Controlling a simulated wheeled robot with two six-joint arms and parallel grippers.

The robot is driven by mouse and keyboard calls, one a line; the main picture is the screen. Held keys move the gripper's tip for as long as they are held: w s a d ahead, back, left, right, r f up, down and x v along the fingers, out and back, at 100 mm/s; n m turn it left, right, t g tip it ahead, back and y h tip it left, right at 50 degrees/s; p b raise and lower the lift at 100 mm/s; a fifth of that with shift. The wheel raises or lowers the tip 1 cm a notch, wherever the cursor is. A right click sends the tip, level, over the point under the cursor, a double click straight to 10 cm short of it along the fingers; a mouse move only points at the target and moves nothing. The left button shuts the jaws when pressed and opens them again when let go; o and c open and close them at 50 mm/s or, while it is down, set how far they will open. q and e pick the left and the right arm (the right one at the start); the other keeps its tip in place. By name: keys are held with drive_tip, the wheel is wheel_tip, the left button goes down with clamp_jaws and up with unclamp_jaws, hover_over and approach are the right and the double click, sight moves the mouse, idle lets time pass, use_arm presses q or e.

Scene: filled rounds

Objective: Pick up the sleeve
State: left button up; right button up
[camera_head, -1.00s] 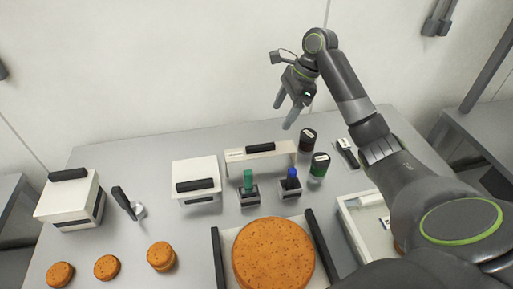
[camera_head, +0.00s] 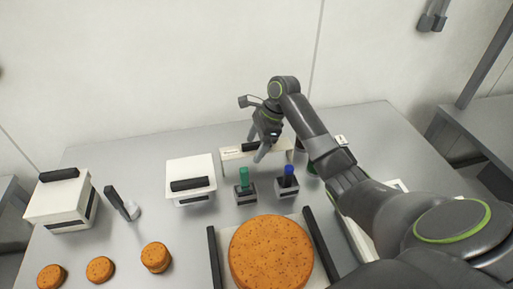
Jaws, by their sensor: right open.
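A white arch-shaped piece with a black handle, which looks like the sleeve (camera_head: 230,155), stands towards the back of the grey table. My right gripper (camera_head: 255,151) points down, open and empty, in front of the sleeve's handle in the picture, and hides part of it. I cannot tell whether the fingers touch it. My left gripper is not in view.
A white box with a black handle (camera_head: 189,168) stands left of the sleeve. Green (camera_head: 244,178) and blue (camera_head: 289,178) handled tools stand in front. A large orange-brown round (camera_head: 270,253) lies on a tray. My right arm hides things at right.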

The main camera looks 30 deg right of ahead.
drive_tip(key=shift+x, duration=0.8)
drive_tip(key=c, duration=1)
